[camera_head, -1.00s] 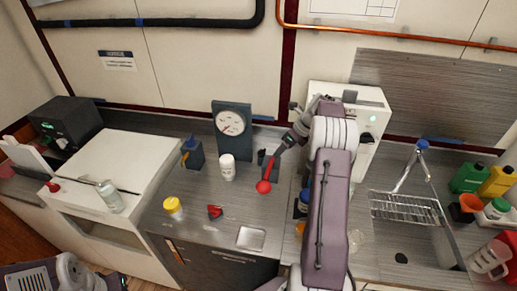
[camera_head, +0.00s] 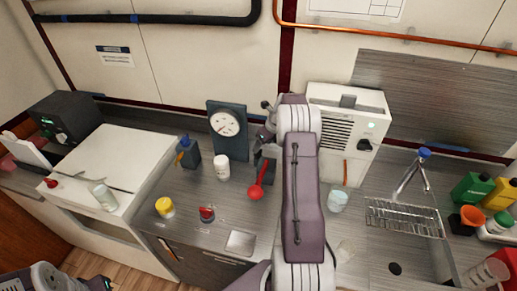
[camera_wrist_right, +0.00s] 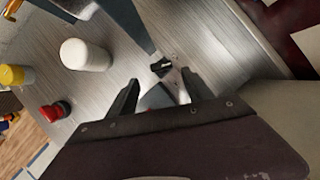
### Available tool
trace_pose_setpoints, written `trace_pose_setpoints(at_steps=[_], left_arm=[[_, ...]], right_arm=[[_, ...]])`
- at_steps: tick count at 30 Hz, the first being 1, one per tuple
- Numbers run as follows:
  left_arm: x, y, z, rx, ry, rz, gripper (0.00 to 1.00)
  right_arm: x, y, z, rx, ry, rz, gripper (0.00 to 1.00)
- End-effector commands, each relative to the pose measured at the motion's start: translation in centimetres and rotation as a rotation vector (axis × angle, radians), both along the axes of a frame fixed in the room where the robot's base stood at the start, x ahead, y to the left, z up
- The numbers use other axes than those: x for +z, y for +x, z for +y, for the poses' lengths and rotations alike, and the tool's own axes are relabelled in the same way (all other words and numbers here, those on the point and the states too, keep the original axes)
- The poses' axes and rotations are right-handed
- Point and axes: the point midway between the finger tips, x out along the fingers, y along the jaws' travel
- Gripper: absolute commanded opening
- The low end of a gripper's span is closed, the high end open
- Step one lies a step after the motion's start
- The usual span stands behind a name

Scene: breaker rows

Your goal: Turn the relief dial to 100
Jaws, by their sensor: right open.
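A round white gauge with a needle (camera_head: 225,123) stands on a dark upright panel at the back of the counter. My right gripper (camera_head: 268,133) is just right of it, mostly hidden by my arm. In the right wrist view my right gripper (camera_wrist_right: 160,84) is open, its two dark fingers apart. A small black knob (camera_wrist_right: 160,67) shows just beyond the fingertips, apart from them; it may be the relief dial, but no numbers are readable. A lever with a red ball end (camera_head: 256,193) stands below the gripper. My left arm shows only at the bottom left corner; its jaws are unclear.
A white bottle (camera_head: 222,167), a yellow-capped jar (camera_head: 165,207) and a red knob (camera_head: 207,214) stand on the counter left of my arm. A white box with a black knob (camera_head: 345,128) stands right. A wire rack (camera_head: 403,217) is farther right.

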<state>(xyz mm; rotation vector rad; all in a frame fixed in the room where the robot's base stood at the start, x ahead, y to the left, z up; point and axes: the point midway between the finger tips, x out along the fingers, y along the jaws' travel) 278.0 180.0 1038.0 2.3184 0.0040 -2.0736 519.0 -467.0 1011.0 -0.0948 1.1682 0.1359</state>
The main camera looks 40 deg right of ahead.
Motion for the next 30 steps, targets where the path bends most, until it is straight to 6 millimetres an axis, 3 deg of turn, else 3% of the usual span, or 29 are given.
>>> trace_pose_setpoints(at_steps=[7,17,20,24,30], left_arm=[[0.8,0.0,0.0,0.0,0.0,0.0,0.36],[0.8,0.0,0.0,0.0,0.0,0.0,0.36],[0.8,0.0,0.0,0.0,0.0,0.0,0.36],[0.8,0.0,0.0,0.0,0.0,0.0,0.36],[0.8,0.0,0.0,0.0,0.0,0.0,0.36]], right_arm=[[-3.9,1.7,0.3,0.001,0.002,0.0,0.6],[-4.8,2.0,0.3,0.0,0.0,-0.001,0.6],[-4.8,2.0,0.3,0.0,0.0,-0.001,0.38],[-4.8,2.0,0.3,0.0,0.0,-0.001,0.0],[-4.7,2.0,0.3,0.009,0.001,-0.001,0.0]])
